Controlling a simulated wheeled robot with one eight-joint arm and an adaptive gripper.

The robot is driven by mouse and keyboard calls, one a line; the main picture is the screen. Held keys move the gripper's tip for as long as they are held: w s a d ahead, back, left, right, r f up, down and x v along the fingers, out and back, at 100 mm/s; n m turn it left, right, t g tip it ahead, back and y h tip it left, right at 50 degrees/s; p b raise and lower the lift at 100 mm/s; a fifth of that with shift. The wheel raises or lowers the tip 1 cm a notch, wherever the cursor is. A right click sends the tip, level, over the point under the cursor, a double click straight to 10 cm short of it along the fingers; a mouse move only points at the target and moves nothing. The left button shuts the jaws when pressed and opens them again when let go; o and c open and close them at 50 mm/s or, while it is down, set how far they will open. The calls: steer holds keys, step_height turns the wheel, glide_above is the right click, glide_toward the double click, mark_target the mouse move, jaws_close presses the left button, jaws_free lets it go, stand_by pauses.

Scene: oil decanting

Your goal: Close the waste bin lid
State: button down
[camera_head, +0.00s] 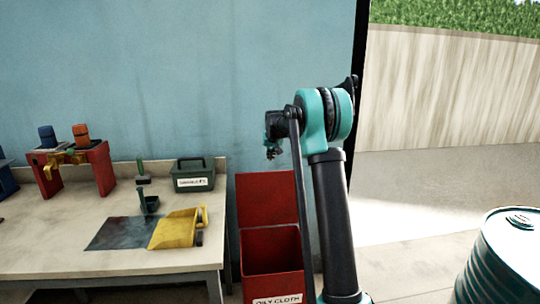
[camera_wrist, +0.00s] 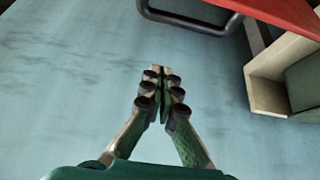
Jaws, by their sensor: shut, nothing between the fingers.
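The red waste bin (camera_head: 246,285) stands on the floor just right of the workbench, with a white label reading "OILY CLOTH" on its front. Its red lid (camera_head: 266,198) is open and stands up at the back of the bin. My gripper (camera_head: 272,153) is above the lid in the head view, apart from it in the picture. In the wrist view my gripper (camera_wrist: 161,70) shows its fingertips together with nothing between them. A red surface (camera_wrist: 285,12) is at the top right there; I cannot tell which part it is.
The workbench (camera_head: 120,262) on the left carries a red stand (camera_head: 98,168), a dark green box (camera_head: 194,175) and a yellow dustpan-like piece (camera_head: 176,229). A teal drum (camera_head: 505,262) stands at the right. A blue wall (camera_head: 180,70) is behind the bin.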

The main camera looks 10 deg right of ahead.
steer(key=shift+s+f, duration=0.2)
steer(key=shift+f, duration=0.7)
steer(key=shift+s+f, duration=0.2)
steer(key=shift+f, duration=0.7)
steer(key=shift+s+f, duration=0.2)
steer(key=shift+f, duration=0.7)
